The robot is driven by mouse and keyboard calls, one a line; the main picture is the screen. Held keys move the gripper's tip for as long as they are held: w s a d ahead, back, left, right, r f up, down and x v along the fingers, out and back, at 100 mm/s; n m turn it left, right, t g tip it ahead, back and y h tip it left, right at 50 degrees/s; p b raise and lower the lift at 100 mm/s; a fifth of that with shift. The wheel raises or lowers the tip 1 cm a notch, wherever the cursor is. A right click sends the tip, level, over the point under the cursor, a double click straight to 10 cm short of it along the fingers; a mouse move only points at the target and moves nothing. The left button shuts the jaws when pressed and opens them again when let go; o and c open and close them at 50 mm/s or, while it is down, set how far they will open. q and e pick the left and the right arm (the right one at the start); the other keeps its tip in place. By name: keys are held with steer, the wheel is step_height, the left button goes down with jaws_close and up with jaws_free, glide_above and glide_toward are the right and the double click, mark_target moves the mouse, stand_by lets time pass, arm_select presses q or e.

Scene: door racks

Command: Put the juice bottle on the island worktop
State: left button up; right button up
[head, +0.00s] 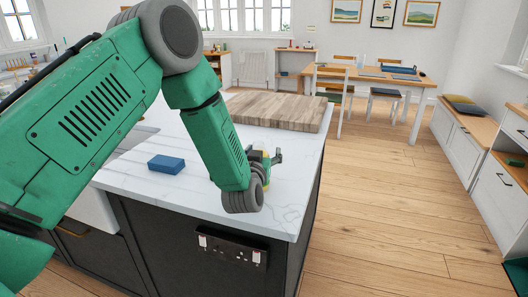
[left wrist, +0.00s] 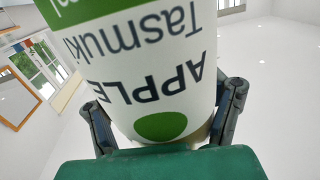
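The juice bottle (left wrist: 150,85) fills the middle of the left wrist view, with a white and green label reading "APPLE" upside down. My left gripper (left wrist: 165,110) has a dark finger on each side of it, both close against its sides. In the head view my left gripper (head: 271,160) is over the right part of the island worktop (head: 285,208). Only a small yellow-green part of the bottle (head: 259,168) shows there, mostly hidden behind my wrist. I cannot tell whether its base touches the worktop. My right gripper is not in view.
A blue block (head: 166,164) lies on the worktop left of my wrist. A large wooden board (head: 278,110) covers the far part. The worktop's right edge is close to my gripper. The wooden floor (head: 390,215) to the right is clear, before a dining table (head: 377,80).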

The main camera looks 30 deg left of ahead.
arm_select(q)
steer(key=shift+a, duration=0.25)
steer(key=shift+s, duration=0.25)
steer(key=v, duration=1.1)
steer(key=shift+s+b, duration=0.2)
steer(key=shift+b, duration=0.2)
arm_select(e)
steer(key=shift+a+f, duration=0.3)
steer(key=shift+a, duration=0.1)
arm_select(q)
steer(key=shift+d, duration=0.2)
